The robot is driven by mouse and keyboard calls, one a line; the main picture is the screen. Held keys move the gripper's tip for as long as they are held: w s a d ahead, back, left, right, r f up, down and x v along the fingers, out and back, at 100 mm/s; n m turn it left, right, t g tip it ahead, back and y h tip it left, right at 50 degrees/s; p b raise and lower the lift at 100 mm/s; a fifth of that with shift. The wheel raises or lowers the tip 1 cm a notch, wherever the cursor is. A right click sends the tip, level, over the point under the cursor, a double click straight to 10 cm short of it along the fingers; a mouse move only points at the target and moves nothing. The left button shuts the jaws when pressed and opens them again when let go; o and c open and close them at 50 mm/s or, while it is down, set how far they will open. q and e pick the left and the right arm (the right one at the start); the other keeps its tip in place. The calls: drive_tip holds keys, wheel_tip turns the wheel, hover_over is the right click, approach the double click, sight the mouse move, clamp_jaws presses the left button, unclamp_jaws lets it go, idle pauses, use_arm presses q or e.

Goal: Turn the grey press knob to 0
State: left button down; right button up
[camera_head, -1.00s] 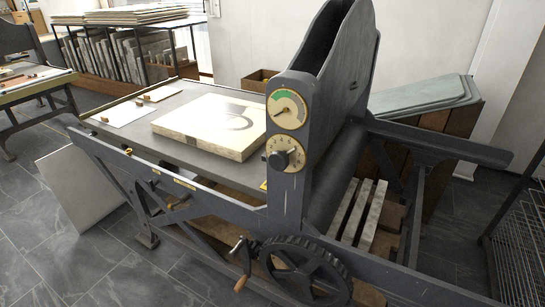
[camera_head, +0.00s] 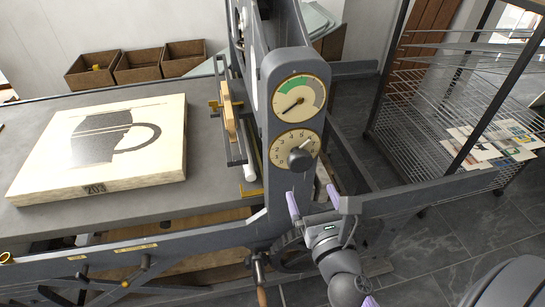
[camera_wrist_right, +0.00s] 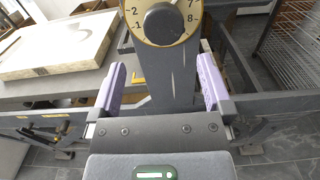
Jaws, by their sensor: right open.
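The grey press knob (camera_head: 300,159) sits on a cream dial (camera_head: 284,150) with black numbers, low on the dark press upright. Its light pointer mark is toward the dial's upper right in the head view. The knob also shows at the top of the right wrist view (camera_wrist_right: 163,24), with 1 and 2 to its left and 7 and 8 to its right. My right gripper (camera_head: 313,200) is open and empty, below the knob and apart from it. Its lilac fingers (camera_wrist_right: 160,72) point toward the upright. My left gripper is not in view.
A second gauge (camera_head: 299,99) with a green sector sits above the dial. A pale stone block (camera_head: 145,174) with a mug print lies on the press bed. A horizontal press rail (camera_head: 425,190) runs right of my gripper. A wire rack (camera_head: 430,110) stands at the right.

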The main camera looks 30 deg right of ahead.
sight(301, 165)
drive_tip(key=p+x, duration=0.1)
drive_tip(key=x, duration=0.7)
drive_tip(key=shift+w+d, duration=0.35)
drive_tip(key=shift+w, duration=0.4)
drive_tip(key=shift+c, duration=1.3)
drive_tip(key=c, duration=0.8)
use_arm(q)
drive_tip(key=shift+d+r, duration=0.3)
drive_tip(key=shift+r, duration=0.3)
use_arm(e)
drive_tip(key=shift+c, duration=0.2)
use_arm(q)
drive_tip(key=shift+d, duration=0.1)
use_arm(e)
drive_tip(key=shift+n, duration=0.3)
